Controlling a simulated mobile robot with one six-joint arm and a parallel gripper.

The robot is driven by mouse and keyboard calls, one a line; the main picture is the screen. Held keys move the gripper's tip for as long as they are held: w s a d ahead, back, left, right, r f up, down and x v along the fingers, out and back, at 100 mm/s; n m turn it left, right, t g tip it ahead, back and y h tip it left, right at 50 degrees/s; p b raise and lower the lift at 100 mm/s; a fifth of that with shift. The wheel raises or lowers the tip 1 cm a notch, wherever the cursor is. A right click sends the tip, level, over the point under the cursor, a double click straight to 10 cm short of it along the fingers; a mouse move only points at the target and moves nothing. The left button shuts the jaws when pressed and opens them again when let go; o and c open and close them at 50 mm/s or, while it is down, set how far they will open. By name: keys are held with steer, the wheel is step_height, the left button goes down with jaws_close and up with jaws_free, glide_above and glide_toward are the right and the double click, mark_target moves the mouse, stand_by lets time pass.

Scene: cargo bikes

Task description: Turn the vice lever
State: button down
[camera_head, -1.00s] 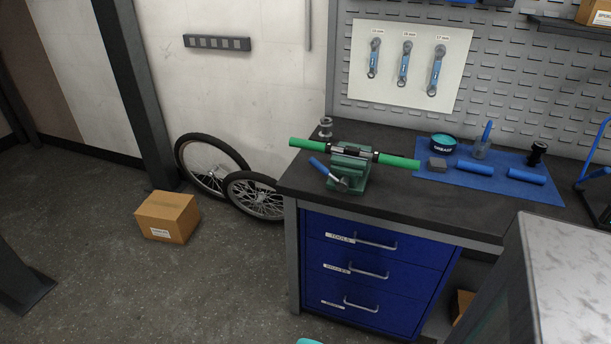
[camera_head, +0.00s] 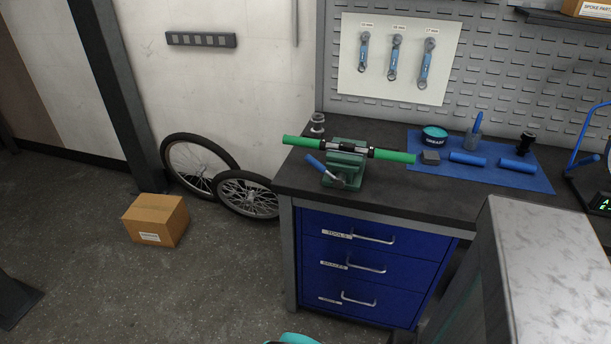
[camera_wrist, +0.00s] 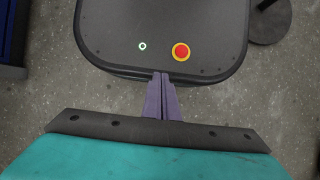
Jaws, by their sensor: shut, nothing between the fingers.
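The green vice (camera_head: 346,164) stands on the dark workbench near its left end. Its lever (camera_head: 324,168) has a blue handle that points up and to the left from the vice's front. A bar with green grips (camera_head: 342,150) lies across the vice jaws. In the wrist view my gripper (camera_wrist: 161,76) is shut and empty, its purple fingers together above my own base. The gripper is far from the vice and lever, which do not show in the wrist view.
A blue mat (camera_head: 474,163) with a grease tub and blue grips lies right of the vice. A grey-topped cabinet (camera_head: 553,270) stands at the front right. A cardboard box (camera_head: 156,219) and wheels (camera_head: 247,195) are on the floor at left. Floor before the blue drawers (camera_head: 369,262) looks clear.

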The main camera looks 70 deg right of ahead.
mark_target(325, 171)
steer(key=w+d+r+n+h+b, duration=0.1)
steer(key=d+r+h+b, duration=0.15)
steer(key=d, duration=0.65)
steer(key=w+d+r+h+b, duration=0.1)
steer(key=d+r+h, duration=0.15)
steer(key=d, duration=0.75)
steer(key=w+d+r+n+h+b, duration=0.1)
steer(key=w+d+r+h, duration=0.15)
steer(key=d, duration=0.65)
steer(key=s+d+r+g+h+b, duration=0.3)
steer(key=d+r+h, duration=0.4)
steer(key=d+r, duration=0.75)
steer(key=s+d+r+g+h+b, duration=0.1)
steer(key=d+r+g+h, duration=0.1)
steer(key=r, duration=0.5)
steer(key=s+d+r+m+g+h+b, duration=0.1)
steer(key=s+d+r+g+h+b, duration=0.1)
steer(key=r, duration=0.6)
steer(key=s+d+r+m+g+h+b, duration=0.1)
steer(key=d+r+g, duration=0.3)
steer(key=r, duration=0.4)
steer(key=shift+s+d+h+b, duration=0.3)
steer(key=shift+d+h, duration=0.35)
steer(key=shift+d, duration=0.1)
steer(key=shift+d+r, duration=0.1)
steer(key=x, duration=0.9)
steer(key=shift+s+r+p, duration=0.2)
steer(key=shift+r+p, duration=0.1)
steer(key=shift+p, duration=0.1)
